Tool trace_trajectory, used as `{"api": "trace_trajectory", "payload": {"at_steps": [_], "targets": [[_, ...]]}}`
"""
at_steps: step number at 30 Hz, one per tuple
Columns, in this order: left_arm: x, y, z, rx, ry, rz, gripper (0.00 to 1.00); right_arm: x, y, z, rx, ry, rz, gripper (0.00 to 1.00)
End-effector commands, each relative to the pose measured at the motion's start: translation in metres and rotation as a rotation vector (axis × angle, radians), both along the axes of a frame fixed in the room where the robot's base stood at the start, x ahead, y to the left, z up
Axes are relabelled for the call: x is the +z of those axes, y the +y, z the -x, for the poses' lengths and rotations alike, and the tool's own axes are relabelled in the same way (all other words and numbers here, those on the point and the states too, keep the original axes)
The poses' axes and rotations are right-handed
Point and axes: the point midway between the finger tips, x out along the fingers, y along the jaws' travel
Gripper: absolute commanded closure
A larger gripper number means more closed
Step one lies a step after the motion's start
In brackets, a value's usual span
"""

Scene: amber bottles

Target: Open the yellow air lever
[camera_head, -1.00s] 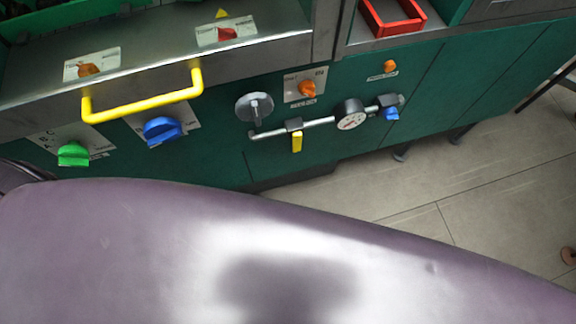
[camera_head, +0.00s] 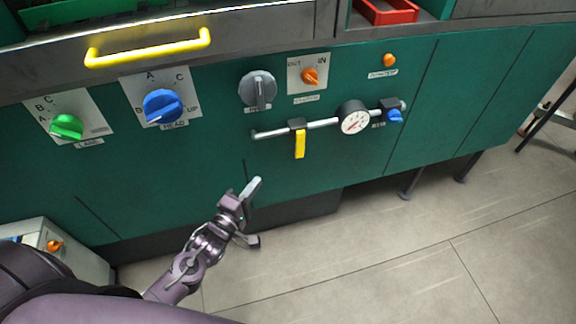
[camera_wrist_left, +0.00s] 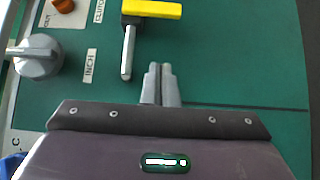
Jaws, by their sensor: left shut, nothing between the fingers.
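The yellow air lever (camera_head: 300,144) hangs straight down from a black valve block on a grey pipe, on the green machine front. In the left wrist view the gripper's two fingers (camera_wrist_left: 160,70) are together and empty, short of the lever. My right gripper is not in view.
A round gauge (camera_head: 354,119) and a blue valve handle (camera_head: 394,116) sit on the pipe right of the lever. A grey knob (camera_head: 259,90) and an orange switch (camera_head: 310,76) are above. A yellow handle bar (camera_head: 148,48) is at upper left. The panel below the lever is bare.

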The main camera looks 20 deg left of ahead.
Motion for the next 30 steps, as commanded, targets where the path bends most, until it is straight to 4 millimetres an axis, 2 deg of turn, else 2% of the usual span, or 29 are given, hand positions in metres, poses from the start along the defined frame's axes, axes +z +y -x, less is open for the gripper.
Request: {"api": "trace_trajectory", "payload": {"at_steps": [7, 11, 24, 30], "targets": [[0.000, 0.000, -0.002, 0.000, 0.002, -0.002, 1.00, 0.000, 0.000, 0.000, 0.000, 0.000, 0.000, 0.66], [0.000, -0.003, -0.014, 0.000, -0.001, -0.002, 1.00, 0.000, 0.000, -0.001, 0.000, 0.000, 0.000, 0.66], [0.000, -0.019, -0.101, 0.001, -0.001, -0.004, 1.00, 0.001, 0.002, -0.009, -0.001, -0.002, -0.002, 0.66], [0.000, -0.043, -0.115, 0.000, 0.002, -0.002, 1.00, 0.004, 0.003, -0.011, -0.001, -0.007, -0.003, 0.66]]}}
